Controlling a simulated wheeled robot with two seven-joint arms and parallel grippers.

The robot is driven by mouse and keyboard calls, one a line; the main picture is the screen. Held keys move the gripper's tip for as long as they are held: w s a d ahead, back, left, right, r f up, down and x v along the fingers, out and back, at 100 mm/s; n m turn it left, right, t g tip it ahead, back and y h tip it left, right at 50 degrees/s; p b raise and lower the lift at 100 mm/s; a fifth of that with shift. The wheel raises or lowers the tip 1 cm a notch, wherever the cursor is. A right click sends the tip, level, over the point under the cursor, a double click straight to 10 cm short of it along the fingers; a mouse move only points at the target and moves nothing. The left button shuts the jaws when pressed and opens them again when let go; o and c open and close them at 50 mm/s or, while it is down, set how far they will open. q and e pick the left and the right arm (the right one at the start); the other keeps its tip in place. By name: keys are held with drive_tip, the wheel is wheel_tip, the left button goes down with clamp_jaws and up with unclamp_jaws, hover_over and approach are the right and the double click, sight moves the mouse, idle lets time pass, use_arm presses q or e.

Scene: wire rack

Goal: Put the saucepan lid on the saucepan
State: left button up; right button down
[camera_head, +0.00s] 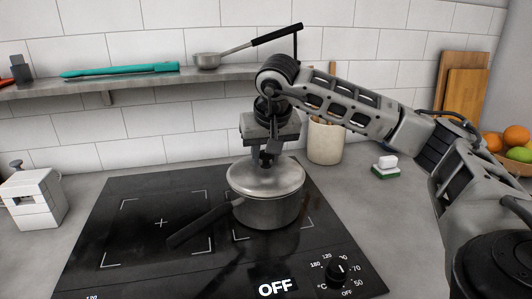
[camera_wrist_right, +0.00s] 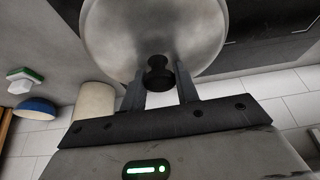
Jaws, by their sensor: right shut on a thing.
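The saucepan (camera_head: 268,213) is a metal pot with a dark handle pointing to the lower left. It stands on the right part of the black cooktop. The saucepan lid (camera_head: 250,183) is a shiny metal disc over the saucepan's top; I cannot tell whether it rests fully on the rim. My right gripper (camera_head: 268,160) is above the lid, shut on its knob. In the right wrist view the fingers (camera_wrist_right: 160,88) stand either side of the black lid knob (camera_wrist_right: 157,70), with the lid (camera_wrist_right: 150,28) beyond. My left gripper is not in view.
The cooktop (camera_head: 135,247) has a knob (camera_head: 340,272) at its front right. A shelf (camera_head: 130,84) behind holds a teal utensil and a small pan (camera_head: 207,61). A beige utensil pot (camera_head: 325,142) and a green-white sponge (camera_head: 385,167) stand to the right. A white appliance (camera_head: 32,198) is left.

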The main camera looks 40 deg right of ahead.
drive_tip(key=shift+f, duration=0.1)
idle(0.3)
drive_tip(key=c, duration=0.6)
unclamp_jaws()
drive_tip(key=shift+c, duration=0.2)
drive_tip(key=shift+p+v, duration=2.6)
drive_tip(key=shift+v, duration=0.85)
drive_tip(key=shift+s, duration=0.1)
